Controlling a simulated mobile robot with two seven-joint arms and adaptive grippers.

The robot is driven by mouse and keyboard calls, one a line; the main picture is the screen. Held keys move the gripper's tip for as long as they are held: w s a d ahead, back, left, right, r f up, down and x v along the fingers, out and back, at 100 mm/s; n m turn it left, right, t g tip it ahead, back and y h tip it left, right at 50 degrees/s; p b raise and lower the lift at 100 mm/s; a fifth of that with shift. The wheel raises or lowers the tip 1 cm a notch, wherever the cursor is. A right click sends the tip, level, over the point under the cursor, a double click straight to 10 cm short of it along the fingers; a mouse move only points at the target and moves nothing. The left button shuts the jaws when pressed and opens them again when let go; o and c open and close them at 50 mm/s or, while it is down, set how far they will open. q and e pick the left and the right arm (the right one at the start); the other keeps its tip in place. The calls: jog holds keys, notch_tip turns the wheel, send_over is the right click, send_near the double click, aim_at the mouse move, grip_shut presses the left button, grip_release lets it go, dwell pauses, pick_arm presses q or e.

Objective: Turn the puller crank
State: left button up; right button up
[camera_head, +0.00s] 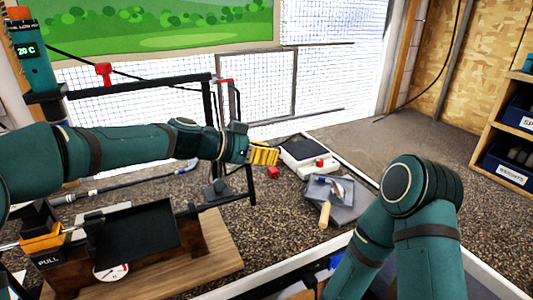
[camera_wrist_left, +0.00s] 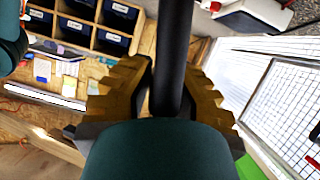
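The puller stand with its "PULL" label (camera_head: 49,262), orange block (camera_head: 42,240) and round dial (camera_head: 111,272) is at the lower left of the head view. I cannot make out its crank clearly. My left gripper (camera_head: 263,156), with yellow ridged fingers, is well to the right of the stand, beside a black upright frame. In the left wrist view its fingers (camera_wrist_left: 172,90) are apart. A dark rod (camera_wrist_left: 176,45) lies in line with the gap; I cannot tell if it is between or behind them. My right gripper is outside the view.
A black trough (camera_head: 135,238) lies on the wooden base (camera_head: 215,255). A grey tray (camera_head: 345,212) with a wooden-handled tool (camera_head: 325,214) and a white box (camera_head: 303,152) stand right of centre. Labelled bins (camera_head: 505,165) are at the far right.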

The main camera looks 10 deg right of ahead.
pick_arm(q)
jog(key=o, duration=0.5)
jog(key=shift+d+f, duration=0.1)
jog(key=shift+f, duration=0.2)
jog(key=shift+c, duration=0.2)
jog(key=shift+r, duration=0.15)
jog(key=v, duration=1.2)
